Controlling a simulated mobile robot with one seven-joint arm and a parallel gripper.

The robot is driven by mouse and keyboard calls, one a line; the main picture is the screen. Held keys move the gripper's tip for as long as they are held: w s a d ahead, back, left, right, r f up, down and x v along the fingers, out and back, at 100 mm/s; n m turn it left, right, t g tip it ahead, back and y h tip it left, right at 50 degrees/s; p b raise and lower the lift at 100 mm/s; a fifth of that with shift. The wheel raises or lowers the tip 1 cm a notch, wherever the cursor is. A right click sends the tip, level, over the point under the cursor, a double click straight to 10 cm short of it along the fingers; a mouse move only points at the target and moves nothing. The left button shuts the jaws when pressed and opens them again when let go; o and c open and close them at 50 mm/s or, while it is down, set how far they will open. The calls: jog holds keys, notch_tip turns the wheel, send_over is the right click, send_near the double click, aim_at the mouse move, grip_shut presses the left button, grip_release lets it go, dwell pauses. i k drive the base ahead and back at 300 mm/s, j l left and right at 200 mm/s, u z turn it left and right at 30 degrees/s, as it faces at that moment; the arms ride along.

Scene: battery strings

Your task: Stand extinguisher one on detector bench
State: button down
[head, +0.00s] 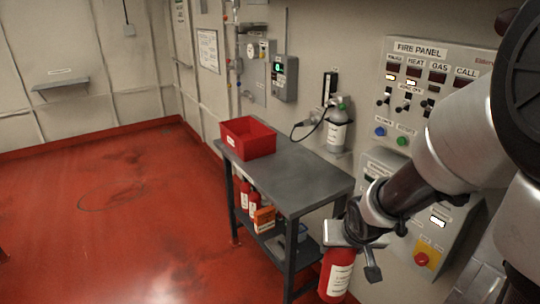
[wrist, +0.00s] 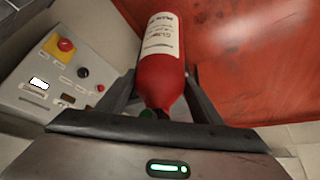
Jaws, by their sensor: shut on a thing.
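My gripper (head: 352,240) is shut on a red fire extinguisher (head: 336,274) with a white label. It hangs below my gripper, close to upright, in front of the grey bench (head: 315,172) near its right end. In the wrist view the same extinguisher (wrist: 162,75) lies between my two fingers, its label side showing and its base away from me. I cannot read its number. The grey bench has a flat top and a lower shelf. I cannot tell from any sign whether it is the detector bench.
A red bin (head: 248,138) stands on the bench's left end; the rest of the top is bare. Red extinguishers (head: 253,203) and an orange box (head: 264,219) sit below. Open red floor lies left.

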aim_at(285, 181)
jog(key=i+j, duration=0.6)
jog(key=i, duration=0.45)
jog(key=i+j, duration=0.1)
jog(key=i, duration=0.45)
